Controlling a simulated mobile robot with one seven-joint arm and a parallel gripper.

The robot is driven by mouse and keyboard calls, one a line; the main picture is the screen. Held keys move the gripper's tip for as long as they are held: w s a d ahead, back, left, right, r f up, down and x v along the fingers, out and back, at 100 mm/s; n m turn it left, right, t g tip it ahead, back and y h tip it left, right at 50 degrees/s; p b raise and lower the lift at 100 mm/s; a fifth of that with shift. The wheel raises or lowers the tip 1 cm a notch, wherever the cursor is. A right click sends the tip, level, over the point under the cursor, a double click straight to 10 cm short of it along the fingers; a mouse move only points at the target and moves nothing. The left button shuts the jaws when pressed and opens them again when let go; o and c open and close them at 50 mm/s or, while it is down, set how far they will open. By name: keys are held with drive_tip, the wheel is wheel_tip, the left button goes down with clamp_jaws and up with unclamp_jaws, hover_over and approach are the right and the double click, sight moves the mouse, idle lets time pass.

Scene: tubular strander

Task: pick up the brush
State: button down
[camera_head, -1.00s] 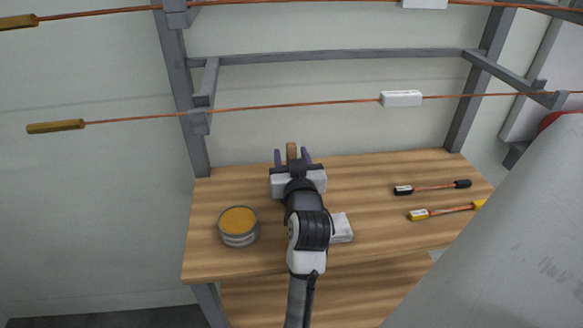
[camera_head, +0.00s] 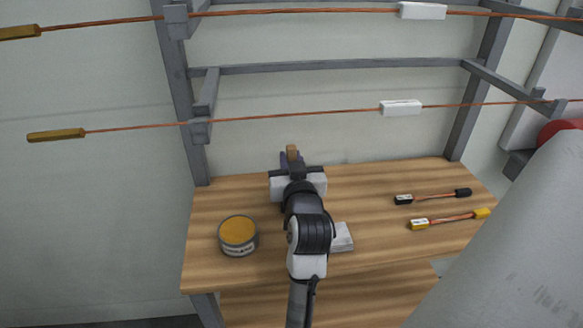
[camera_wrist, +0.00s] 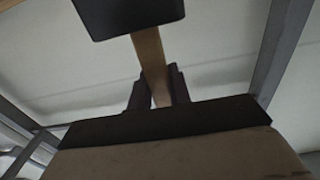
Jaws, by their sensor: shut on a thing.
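The brush (camera_head: 292,153) shows as a small tan piece at the tip of my gripper (camera_head: 292,161), above the back of the wooden table. In the wrist view, the brush's wooden handle (camera_wrist: 150,58) runs up between the dark fingers of my gripper (camera_wrist: 157,92), with a dark block at its upper end. The fingers are closed on the handle from both sides. My gripper and arm hide much of the brush in the head view. I cannot tell whether the brush touches the table.
A tin with an orange top (camera_head: 238,235) stands left of my arm on the table (camera_head: 345,190). A white block (camera_head: 341,238) lies partly behind my arm. Black-ended (camera_head: 433,197) and yellow-ended (camera_head: 449,219) cables lie at right. Copper wires (camera_head: 290,115) cross the grey frame (camera_head: 335,67) above.

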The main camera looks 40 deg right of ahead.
wheel_tip(320, 180, up, 8)
drive_tip(key=shift+r, duration=0.15)
idle(0.3)
drive_tip(key=shift+a, duration=0.15)
idle(2.1)
